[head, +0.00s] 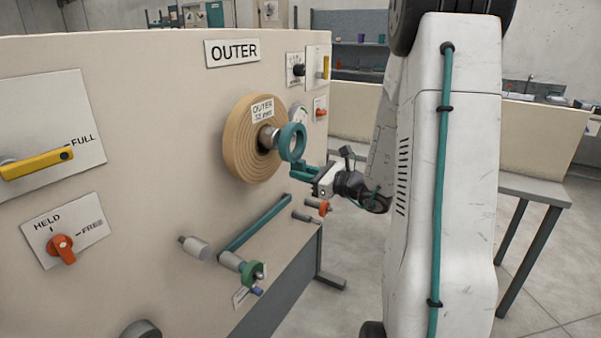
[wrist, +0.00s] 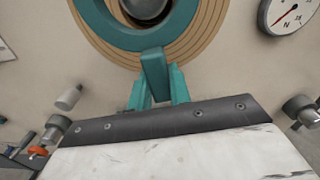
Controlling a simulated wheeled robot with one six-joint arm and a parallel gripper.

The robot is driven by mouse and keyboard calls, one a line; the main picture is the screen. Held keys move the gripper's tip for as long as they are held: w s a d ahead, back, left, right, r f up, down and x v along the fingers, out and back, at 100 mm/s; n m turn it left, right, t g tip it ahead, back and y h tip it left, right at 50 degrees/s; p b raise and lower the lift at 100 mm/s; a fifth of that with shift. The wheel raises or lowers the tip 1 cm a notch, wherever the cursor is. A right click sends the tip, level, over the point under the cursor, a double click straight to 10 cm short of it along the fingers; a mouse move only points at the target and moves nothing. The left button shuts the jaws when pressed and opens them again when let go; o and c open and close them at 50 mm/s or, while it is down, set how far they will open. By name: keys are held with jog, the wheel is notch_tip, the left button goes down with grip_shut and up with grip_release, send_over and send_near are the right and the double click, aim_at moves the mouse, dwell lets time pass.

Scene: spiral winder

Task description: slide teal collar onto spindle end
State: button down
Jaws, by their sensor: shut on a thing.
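The teal collar (head: 292,152) is a ring with a tab at its bottom. It stands upright in front of the spindle end (head: 267,138), a grey metal stub in the middle of a tan wound roll (head: 240,150). My gripper (head: 302,172) is shut on the collar's tab from below and to the right. In the wrist view the teal fingers (wrist: 158,88) flank the tab, and the collar (wrist: 105,25) fills the top. The dark spindle end (wrist: 147,8) shows through its hole. I cannot tell whether the spindle tip is inside the ring.
The pale panel carries a yellow lever (head: 36,163), an orange knob (head: 61,248) and a round gauge (wrist: 291,12) right of the roll. Below the roll, a teal bar (head: 255,222) and grey pegs (head: 195,248) stick out. Floor is open at the lower right.

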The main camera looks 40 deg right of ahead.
aim_at(269, 164)
jog(key=shift+x, duration=3.5)
jog(key=shift+w+a+f, duration=0.1)
jog(key=shift+w+f, duration=0.1)
jog(key=shift+w, duration=0.1)
jog(key=c, duration=0.7)
grip_release()
jog(key=shift+v, duration=3.95)
